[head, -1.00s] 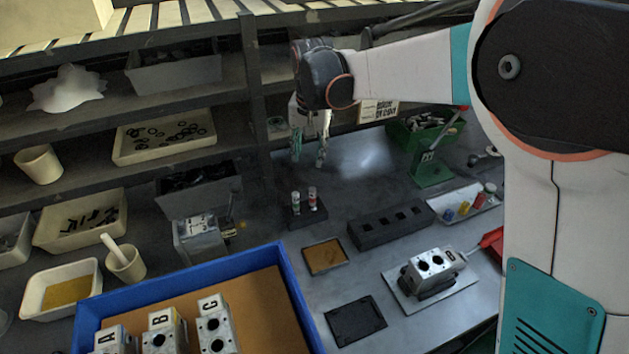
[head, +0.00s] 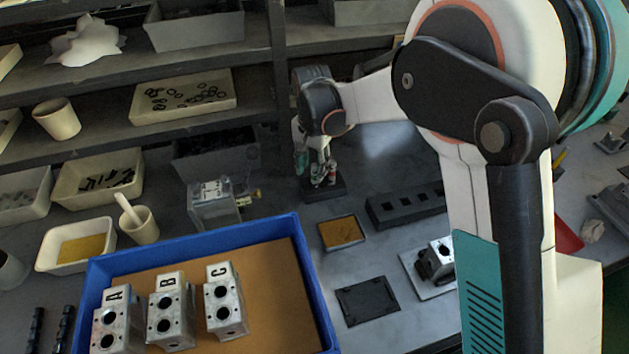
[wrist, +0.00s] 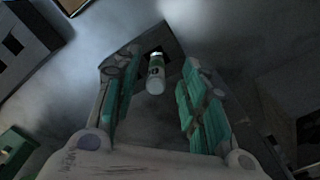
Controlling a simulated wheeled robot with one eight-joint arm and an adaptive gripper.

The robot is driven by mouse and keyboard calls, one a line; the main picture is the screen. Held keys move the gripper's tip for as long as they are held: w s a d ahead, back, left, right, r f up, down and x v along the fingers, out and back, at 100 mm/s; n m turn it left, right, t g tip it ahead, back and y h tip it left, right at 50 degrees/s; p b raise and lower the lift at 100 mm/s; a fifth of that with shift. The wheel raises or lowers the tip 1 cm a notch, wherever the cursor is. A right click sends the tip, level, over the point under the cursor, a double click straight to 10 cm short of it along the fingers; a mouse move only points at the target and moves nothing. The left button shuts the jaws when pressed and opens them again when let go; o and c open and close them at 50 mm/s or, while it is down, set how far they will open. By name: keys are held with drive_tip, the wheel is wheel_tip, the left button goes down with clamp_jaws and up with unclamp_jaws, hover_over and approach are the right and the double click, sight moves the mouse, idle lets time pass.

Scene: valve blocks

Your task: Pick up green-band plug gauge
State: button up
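The green-band plug gauge (wrist: 155,74) shows in the wrist view as a pale cylinder with a green band near its far end. It stands in a dark holder block (wrist: 140,47). My gripper (wrist: 158,95) is open, with one green-padded finger on each side of the gauge. I see gaps between gauge and fingers. In the head view my gripper (head: 318,172) is down over the holder block (head: 338,190) and hides most of the gauges.
A slotted dark block (head: 405,206) and an amber-filled tray (head: 342,232) lie nearby. A metal box (head: 212,205) with a brass fitting stands to the left. A blue-rimmed tray (head: 312,275) holds lettered valve blocks. Shelf uprights (head: 277,60) stand behind.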

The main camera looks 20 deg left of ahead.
sight(314, 185)
drive_tip(key=f+b, duration=0.1)
drive_tip(key=f, duration=0.2)
drive_tip(key=f+b, duration=0.1)
drive_tip(key=f, duration=0.1)
drive_tip(key=shift+w+d+f+b, duration=0.15)
drive_tip(key=shift+w+d+b, duration=0.05)
drive_tip(key=shift+w+b, duration=0.1)
clamp_jaws()
